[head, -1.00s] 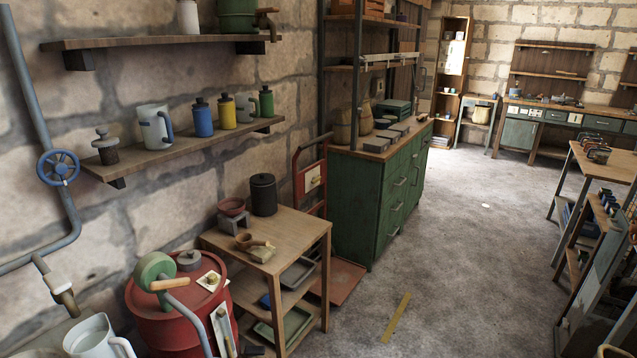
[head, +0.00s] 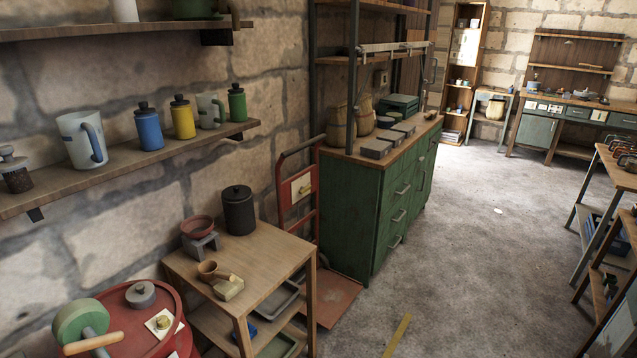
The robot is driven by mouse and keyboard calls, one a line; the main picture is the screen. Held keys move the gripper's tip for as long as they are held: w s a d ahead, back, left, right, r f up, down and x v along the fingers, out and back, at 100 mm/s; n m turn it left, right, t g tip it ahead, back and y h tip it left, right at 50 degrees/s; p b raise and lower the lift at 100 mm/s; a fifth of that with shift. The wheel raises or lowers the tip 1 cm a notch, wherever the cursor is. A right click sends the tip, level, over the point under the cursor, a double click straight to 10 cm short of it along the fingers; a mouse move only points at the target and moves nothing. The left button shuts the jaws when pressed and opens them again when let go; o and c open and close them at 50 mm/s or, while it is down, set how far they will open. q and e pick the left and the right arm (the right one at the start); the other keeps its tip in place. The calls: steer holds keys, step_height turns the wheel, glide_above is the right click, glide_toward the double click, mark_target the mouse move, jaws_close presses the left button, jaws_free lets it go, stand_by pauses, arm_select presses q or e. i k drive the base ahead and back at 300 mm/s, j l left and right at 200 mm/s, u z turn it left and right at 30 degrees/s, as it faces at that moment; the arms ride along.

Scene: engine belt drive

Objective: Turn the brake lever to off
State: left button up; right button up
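I cannot make out a brake lever or an engine belt drive for certain in the head view. At the bottom left a red drum (head: 182,341) carries a green wheel (head: 78,325) with a wooden handle (head: 93,343). A small pale plate with a yellowish knob (head: 163,322) lies on the drum. A red upright frame (head: 318,186) by the wall bears a light plate with a small yellowish piece (head: 304,188); I cannot tell what this piece is. Neither of my grippers is in view.
A wooden table (head: 262,252) with a black canister (head: 239,210) stands beside the drum. A green cabinet (head: 350,215) stands behind it along the wall. Shelving (head: 622,240) is at the right edge.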

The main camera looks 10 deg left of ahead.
mark_target(304, 190)
steer(key=i+l, duration=0.2)
steer(key=i, duration=0.3)
steer(key=i+l, duration=0.15)
steer(key=i, duration=0.3)
steer(key=i+l, duration=0.2)
steer(key=i, duration=0.3)
steer(key=i+j, duration=0.15)
steer(key=i, duration=0.45)
steer(key=i+j+z, duration=0.1)
steer(key=i, duration=0.5)
